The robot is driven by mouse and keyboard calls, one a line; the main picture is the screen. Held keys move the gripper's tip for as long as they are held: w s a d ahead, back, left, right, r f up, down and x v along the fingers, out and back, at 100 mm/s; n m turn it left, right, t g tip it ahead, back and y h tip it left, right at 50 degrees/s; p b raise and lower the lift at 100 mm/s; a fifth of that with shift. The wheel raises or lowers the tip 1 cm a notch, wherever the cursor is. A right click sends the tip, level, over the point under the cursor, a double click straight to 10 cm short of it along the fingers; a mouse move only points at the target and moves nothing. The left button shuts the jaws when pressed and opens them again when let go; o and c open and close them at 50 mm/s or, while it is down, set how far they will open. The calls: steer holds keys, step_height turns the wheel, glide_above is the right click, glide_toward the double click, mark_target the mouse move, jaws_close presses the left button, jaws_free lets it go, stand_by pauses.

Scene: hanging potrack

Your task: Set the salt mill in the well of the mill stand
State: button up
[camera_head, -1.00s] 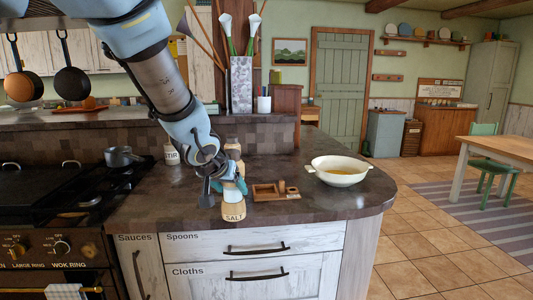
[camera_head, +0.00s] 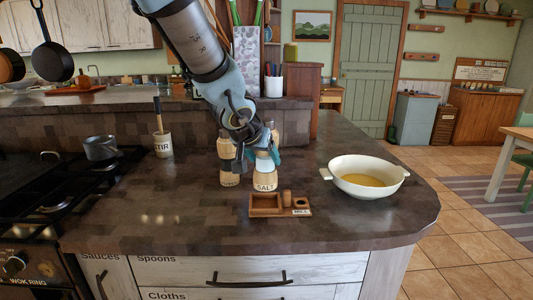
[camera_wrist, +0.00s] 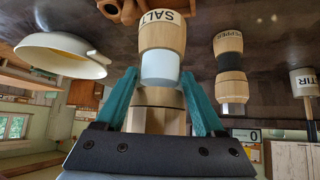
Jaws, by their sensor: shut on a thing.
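The salt mill (camera_head: 264,181) is upright in my gripper (camera_head: 258,158), pale wood with a white band and a SALT label. In the wrist view, the teal fingers of my gripper (camera_wrist: 160,78) are shut around the salt mill (camera_wrist: 163,35) at about its white band. The wooden mill stand (camera_head: 265,211) lies on the counter, with a rectangular tray at left, a short post, and a round well at right above a MILL label. The mill's base appears just behind the stand in the head view, apart from the well; I cannot tell its height above the counter.
The pepper mill (camera_head: 228,178) stands just left of the salt mill, partly hidden by my arm. A white bowl (camera_head: 366,169) of yellow liquid stands to the right. The STIR pot (camera_head: 163,144) and saucepan (camera_head: 101,148) are further left.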

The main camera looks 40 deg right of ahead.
mark_target(262, 178)
steer(key=shift+a+b, duration=0.1)
steer(key=shift+b, duration=0.45)
steer(key=shift+s+f+b, duration=0.1)
steer(key=shift+f+b, duration=0.15)
steer(key=shift+b, duration=0.05)
steer(key=shift+f+b, duration=1.4)
steer(key=shift+b, duration=0.2)
steer(key=shift+f+b, duration=1.5)
steer(key=shift+b, duration=0.8)
stand_by(2.8)
steer(key=o, duration=1.5)
steer(key=shift+c, duration=0.2)
